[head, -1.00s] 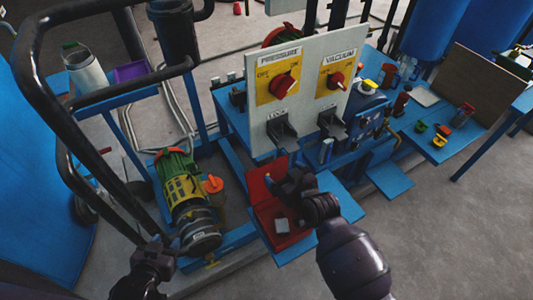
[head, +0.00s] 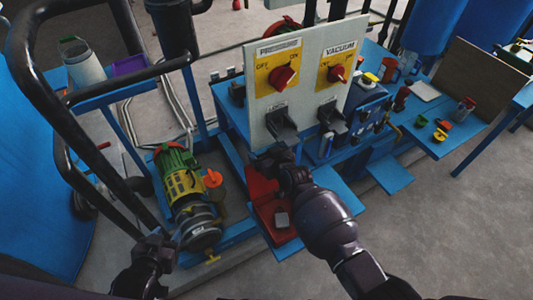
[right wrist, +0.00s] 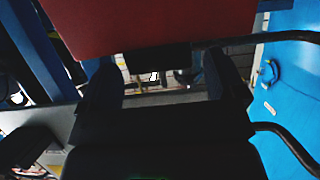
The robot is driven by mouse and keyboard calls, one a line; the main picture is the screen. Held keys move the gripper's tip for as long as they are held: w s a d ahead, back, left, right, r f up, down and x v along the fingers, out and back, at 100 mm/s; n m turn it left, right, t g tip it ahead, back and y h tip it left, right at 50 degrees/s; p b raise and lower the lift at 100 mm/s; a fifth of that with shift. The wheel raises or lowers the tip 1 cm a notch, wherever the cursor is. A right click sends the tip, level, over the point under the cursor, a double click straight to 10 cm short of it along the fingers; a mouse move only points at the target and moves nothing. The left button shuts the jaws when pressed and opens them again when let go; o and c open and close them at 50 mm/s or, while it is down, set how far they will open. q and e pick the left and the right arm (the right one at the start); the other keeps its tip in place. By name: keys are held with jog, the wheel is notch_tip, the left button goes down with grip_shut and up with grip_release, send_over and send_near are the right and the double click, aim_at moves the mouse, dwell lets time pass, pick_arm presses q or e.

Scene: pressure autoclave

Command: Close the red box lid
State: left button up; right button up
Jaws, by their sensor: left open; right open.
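The red box (head: 270,233) sits on a blue shelf below the white switch panel, with a small grey block (head: 282,219) inside. Its red lid (head: 258,186) stands open at the far side of the box. My right gripper (head: 268,158) is open at the lid's upper edge, just below the panel; its fingertips are hard to make out. In the right wrist view a red surface, apparently the lid (right wrist: 150,25), spans the top, beyond the open fingers (right wrist: 172,80). I cannot tell if they touch it. My left gripper (head: 160,248) is open and empty at lower left.
The white panel (head: 300,100) with red knobs and black levers (head: 281,122) stands close above my right gripper. A green and yellow motor (head: 183,185) is left of the box. A black rail (head: 50,100) crosses the left side. Blue shelf space (head: 335,195) lies right of the box.

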jog(key=shift+w, duration=0.1)
jog(key=c, duration=1.3)
jog(key=s+d+t+y+b, duration=0.1)
jog(key=s+d+b, duration=0.1)
jog(key=s, duration=0.1)
jog(key=s+d+f+t+y+b, duration=0.1)
jog(key=s+d+t+b, duration=0.1)
jog(key=s, duration=0.1)
jog(key=s+d+f+t+y+b, duration=0.1)
jog(key=s+d+b, duration=0.1)
jog(key=s+b, duration=0.1)
jog(key=shift+s+d+f+t, duration=0.3)
jog(key=shift+s+t, duration=0.1)
jog(key=shift+s, duration=0.2)
